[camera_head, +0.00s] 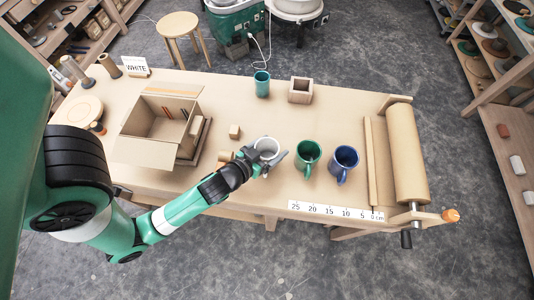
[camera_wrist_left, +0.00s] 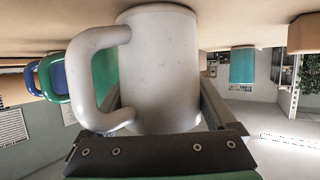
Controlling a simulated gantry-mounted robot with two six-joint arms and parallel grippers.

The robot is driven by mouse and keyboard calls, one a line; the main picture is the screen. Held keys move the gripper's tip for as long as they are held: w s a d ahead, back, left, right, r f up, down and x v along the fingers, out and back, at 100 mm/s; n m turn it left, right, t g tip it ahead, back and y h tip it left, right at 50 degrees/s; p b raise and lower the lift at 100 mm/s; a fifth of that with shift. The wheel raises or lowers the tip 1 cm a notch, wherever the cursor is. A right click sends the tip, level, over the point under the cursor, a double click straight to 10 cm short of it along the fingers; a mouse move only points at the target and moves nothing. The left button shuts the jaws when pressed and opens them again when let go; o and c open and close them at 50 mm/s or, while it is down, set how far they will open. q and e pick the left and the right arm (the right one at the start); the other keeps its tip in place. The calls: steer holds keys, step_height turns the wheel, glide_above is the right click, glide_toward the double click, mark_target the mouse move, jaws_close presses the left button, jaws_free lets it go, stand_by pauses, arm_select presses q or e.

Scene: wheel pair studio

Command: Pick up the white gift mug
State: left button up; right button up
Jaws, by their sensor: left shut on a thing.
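The white gift mug (camera_head: 267,146) is at the middle of the table in the head view, at the end of my left arm. In the left wrist view the white mug (camera_wrist_left: 162,70) fills the middle, with its handle to the left. My left gripper (camera_head: 268,160) is shut on the mug, with a finger on each side of it. I cannot tell whether the mug touches the table. My right gripper is not in view.
A green mug (camera_head: 307,154) and a blue mug (camera_head: 344,160) stand close to the right. A teal cup (camera_head: 262,84) and a wooden box (camera_head: 300,90) stand behind. An open carton (camera_head: 150,125) is on the left. A paper roll (camera_head: 405,155) is at the right end.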

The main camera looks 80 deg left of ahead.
arm_select(q)
step_height(320, 180, up, 10)
steer(key=p, duration=0.3)
steer(key=shift+p, duration=0.3)
